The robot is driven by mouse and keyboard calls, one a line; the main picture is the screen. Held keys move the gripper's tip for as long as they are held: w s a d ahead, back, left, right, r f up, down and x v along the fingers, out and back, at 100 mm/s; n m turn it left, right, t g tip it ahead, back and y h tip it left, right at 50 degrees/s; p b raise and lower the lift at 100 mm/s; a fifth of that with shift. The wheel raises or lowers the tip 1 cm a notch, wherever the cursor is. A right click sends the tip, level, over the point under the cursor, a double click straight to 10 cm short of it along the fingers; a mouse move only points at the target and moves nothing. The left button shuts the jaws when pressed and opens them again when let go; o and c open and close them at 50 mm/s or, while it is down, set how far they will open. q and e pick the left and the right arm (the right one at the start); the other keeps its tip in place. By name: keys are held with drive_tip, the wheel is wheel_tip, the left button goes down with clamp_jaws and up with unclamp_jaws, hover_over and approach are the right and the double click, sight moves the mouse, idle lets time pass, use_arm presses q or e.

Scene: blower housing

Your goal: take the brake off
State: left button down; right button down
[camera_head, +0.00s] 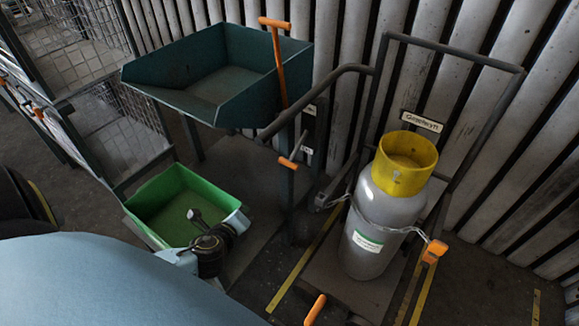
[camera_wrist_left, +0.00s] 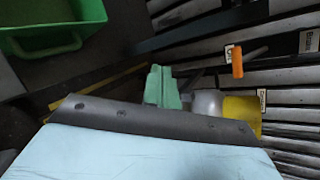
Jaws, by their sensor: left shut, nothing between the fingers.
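The trolley (camera_head: 511,98) carries a grey gas cylinder (camera_head: 385,205) with a yellow collar (camera_head: 405,160). I cannot tell for sure which part is the brake. An orange-ended pedal or lever (camera_head: 315,309) sits low at the trolley's front, cut by the bottom edge. My left gripper (camera_head: 238,220) is over the right side of the green bin, left of the trolley and apart from it. Its pale green fingers (camera_wrist_left: 161,87) are shut and empty in the left wrist view, where the cylinder (camera_wrist_left: 207,103) shows behind them. My right gripper is not in view.
A green bin (camera_head: 150,190) lies below a dark teal hopper (camera_head: 165,95). A tall orange lever (camera_head: 278,60) and a short orange-gripped handle (camera_head: 289,163) stand left of the trolley. A chain with an orange clip (camera_head: 435,251) crosses the cylinder. Corrugated wall behind; yellow floor lines in front.

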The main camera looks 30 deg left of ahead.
use_arm(q)
drive_tip(key=s+d+f+n+g+h, duration=0.1)
drive_tip(key=s+d+f+n+g, duration=0.1)
drive_tip(key=s+f+n, duration=0.4)
drive_tip(key=s+d+f+n+g+h, duration=0.1)
drive_tip(key=s+d+f+n+g, duration=0.1)
drive_tip(key=s+f+n+g, duration=0.2)
drive_tip(key=s+d+f+n+g+h, duration=0.1)
drive_tip(key=s+d+f+n+g, duration=0.2)
drive_tip(key=s+f+n, duration=0.6)
drive_tip(key=s+f+g, duration=0.1)
drive_tip(key=s+f, duration=0.6)
drive_tip(key=f, duration=0.2)
drive_tip(key=shift+s+f, duration=0.15)
drive_tip(key=shift+f, duration=0.15)
drive_tip(key=shift+d, duration=0.1)
